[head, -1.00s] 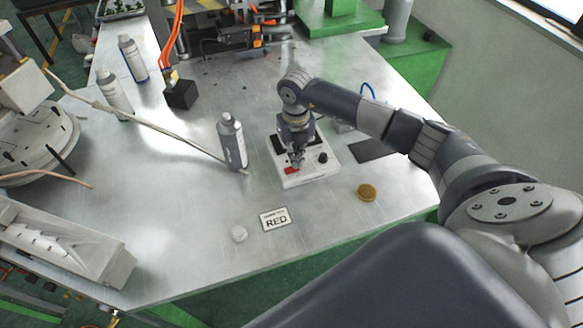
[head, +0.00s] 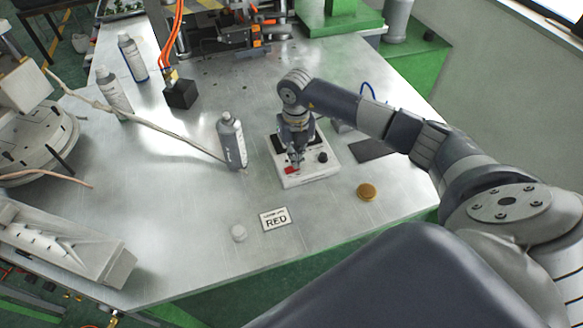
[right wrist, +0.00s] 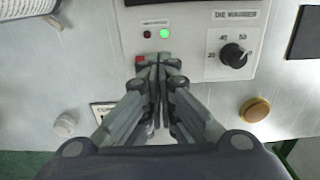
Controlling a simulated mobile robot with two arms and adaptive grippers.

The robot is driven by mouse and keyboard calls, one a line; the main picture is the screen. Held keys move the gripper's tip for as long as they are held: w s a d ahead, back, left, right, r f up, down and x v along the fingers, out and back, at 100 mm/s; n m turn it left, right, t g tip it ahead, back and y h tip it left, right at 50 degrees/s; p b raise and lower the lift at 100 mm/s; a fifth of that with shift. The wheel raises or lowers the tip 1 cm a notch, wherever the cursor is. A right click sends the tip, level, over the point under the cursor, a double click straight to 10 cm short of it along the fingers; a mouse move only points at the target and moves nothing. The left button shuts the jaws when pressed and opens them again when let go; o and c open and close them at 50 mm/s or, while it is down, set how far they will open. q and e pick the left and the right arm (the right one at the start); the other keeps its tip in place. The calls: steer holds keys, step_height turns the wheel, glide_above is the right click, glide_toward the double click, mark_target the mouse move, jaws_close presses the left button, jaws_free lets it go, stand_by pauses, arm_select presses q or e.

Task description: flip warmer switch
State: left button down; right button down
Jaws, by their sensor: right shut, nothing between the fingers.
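The die warmer (head: 312,172) is a white box on the metal table, under my right gripper. In the right wrist view its front panel (right wrist: 195,60) shows a black dial (right wrist: 233,55), a lit green lamp (right wrist: 164,34), a dark red lamp beside it, and a red switch (right wrist: 141,64). My right gripper (head: 296,165) points down with its fingers shut and empty. Its fingertips (right wrist: 153,62) are at the right side of the red switch and hide part of it. I cannot tell whether they touch it. My left gripper is in neither view.
A grey bottle (head: 232,142) stands left of the warmer, with a thin hose running past it.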

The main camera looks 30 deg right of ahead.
steer(key=shift+f+b, duration=1)
steer(key=shift+f, duration=0.3)
stand_by(0.4)
steer(key=shift+r, duration=0.15)
steer(key=shift+r+p, duration=0.8)
steer(key=shift+r, duration=0.1)
steer(key=shift+r+p, duration=1.6)
steer(key=shift+r, duration=0.9)
